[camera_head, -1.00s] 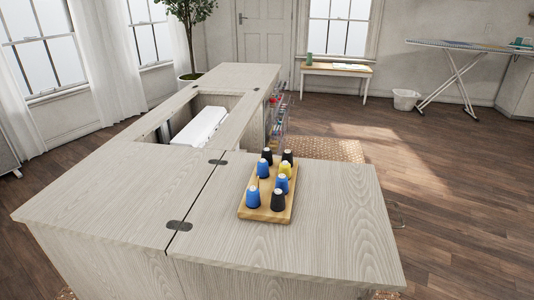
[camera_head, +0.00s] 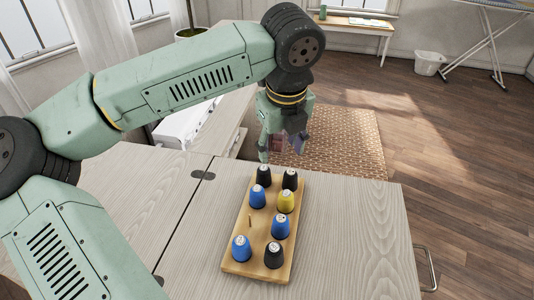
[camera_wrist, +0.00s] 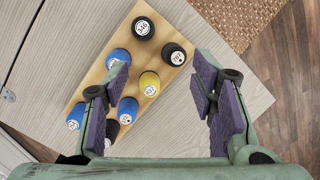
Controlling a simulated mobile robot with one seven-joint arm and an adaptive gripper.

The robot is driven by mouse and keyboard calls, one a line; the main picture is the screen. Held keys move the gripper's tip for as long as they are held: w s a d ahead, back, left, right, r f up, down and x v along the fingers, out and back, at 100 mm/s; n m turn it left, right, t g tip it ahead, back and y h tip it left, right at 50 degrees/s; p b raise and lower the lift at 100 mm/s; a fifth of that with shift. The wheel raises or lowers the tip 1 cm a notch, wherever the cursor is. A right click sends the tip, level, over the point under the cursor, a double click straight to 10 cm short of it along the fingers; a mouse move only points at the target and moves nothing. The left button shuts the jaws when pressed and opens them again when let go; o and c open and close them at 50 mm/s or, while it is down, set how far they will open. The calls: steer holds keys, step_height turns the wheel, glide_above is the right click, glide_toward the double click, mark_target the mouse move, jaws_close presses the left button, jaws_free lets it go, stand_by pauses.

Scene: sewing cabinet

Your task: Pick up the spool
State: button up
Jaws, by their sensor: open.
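Several thread spools stand upright on a wooden spool board (camera_head: 237,262) on the cabinet top. They include a yellow spool (camera_head: 286,202), blue spools (camera_head: 281,227) and black spools (camera_head: 275,255). The yellow spool also shows in the wrist view (camera_wrist: 149,84), near a black spool (camera_wrist: 174,54). My gripper (camera_head: 280,148) is above and beyond the board's far end in the head view. In the wrist view my gripper (camera_wrist: 165,98) has its purple-padded fingers wide apart, with nothing between the pads. The left finger partly hides some spools.
The cabinet top (camera_head: 355,225) is clear right of the board. A woven rug (camera_head: 335,140) lies on the floor beyond. A white machine (camera_head: 190,120) sits in the cabinet opening, partly hidden by my arm. A metal handle (camera_head: 428,270) sticks out at the right.

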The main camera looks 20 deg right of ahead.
mark_target(264, 171)
steer(key=shift+n+t+y, duration=0.3)
steer(key=shift+n+y, duration=0.2)
steer(key=shift+y, duration=0.2)
steer(key=w+f, duration=0.1)
steer(key=w+a+f, duration=0.1)
steer(key=f, duration=0.1)
steer(key=w+a+f+p, duration=0.1)
steer(key=shift+f, duration=0.3)
steer(key=shift+p+x, duration=1.2)
steer(key=shift+x, duration=2)
steer(key=shift+s+d, duration=0.1)
steer(key=shift+d, duration=0.05)
steer(key=shift+c, duration=0.2)
steer(key=c, duration=0.8)
